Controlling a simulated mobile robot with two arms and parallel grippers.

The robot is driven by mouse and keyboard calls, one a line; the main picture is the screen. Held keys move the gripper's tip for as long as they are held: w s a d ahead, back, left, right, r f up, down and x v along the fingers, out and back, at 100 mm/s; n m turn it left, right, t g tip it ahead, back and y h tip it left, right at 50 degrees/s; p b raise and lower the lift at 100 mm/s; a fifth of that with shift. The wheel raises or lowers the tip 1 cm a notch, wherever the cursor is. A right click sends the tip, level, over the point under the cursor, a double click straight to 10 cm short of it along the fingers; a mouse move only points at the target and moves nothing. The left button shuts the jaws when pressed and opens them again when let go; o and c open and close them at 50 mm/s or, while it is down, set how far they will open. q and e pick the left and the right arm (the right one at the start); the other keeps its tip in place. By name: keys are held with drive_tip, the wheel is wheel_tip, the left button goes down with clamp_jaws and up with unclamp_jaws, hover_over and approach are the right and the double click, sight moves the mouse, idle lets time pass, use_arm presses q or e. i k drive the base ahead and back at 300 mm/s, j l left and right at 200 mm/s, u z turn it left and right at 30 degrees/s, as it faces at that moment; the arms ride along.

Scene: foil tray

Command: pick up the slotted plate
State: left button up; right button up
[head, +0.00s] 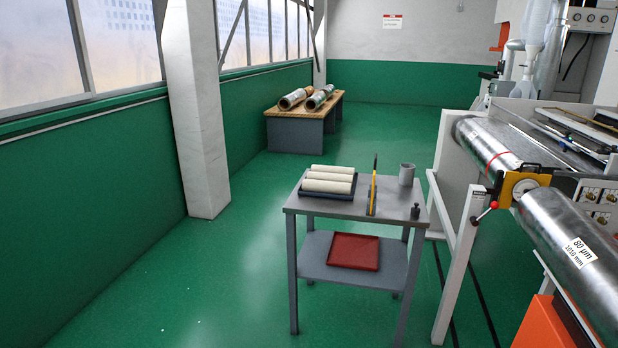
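I cannot make out for certain which thing is the slotted plate. A thin yellow and dark piece (372,195) stands upright on the grey table (388,217), seen nearly edge-on, so any slots in it do not show. A yellow plate-like part (509,188) sits on the machine at the right, between two shiny foil rolls, beside a lever with a red knob. Neither of my grippers is in view, and nothing in view is being held.
The grey table also bears a dark blue tray (314,193) with cream rolls (327,186), a grey cup (406,174) and a small dark weight-like object (415,211). A red tray (354,251) lies on its lower shelf. Green floor (200,290) is clear left of the table.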

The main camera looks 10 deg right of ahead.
sight(376, 156)
drive_tip(key=i+z, duration=0.15)
drive_tip(key=i, duration=0.3)
drive_tip(key=i+j+z, duration=0.1)
drive_tip(key=i, duration=0.3)
drive_tip(key=i+j+z, duration=0.15)
drive_tip(key=i, duration=0.3)
